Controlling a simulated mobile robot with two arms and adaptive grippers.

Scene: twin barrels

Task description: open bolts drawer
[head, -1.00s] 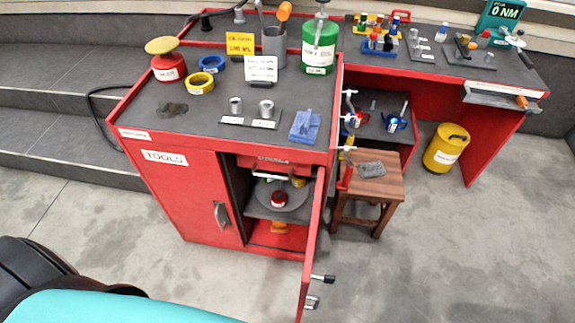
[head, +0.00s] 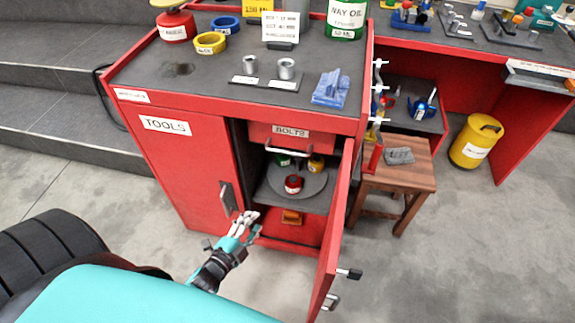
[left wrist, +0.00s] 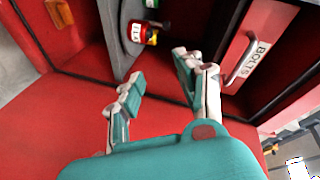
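The bolts drawer (head: 276,137) is a red front with a white BOLTS label, under the worktop in the open right side of the red cabinet. It looks shut. Its pale bar handle (head: 288,151) runs below the label. In the left wrist view the drawer front (left wrist: 279,24) and its handle (left wrist: 240,60) are at the upper right. My left gripper (head: 248,222) is below and left of the handle, in front of the cabinet opening. In the left wrist view its fingers (left wrist: 160,80) are apart and empty, not touching the handle. My right gripper is not in view.
The cabinet's right door (head: 338,235) stands open toward me. The TOOLS door (head: 180,165) is shut at the left. A round grey turntable (head: 312,188) with a red container (head: 293,184) is below the drawer. A wooden stool (head: 400,178) stands to the right.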

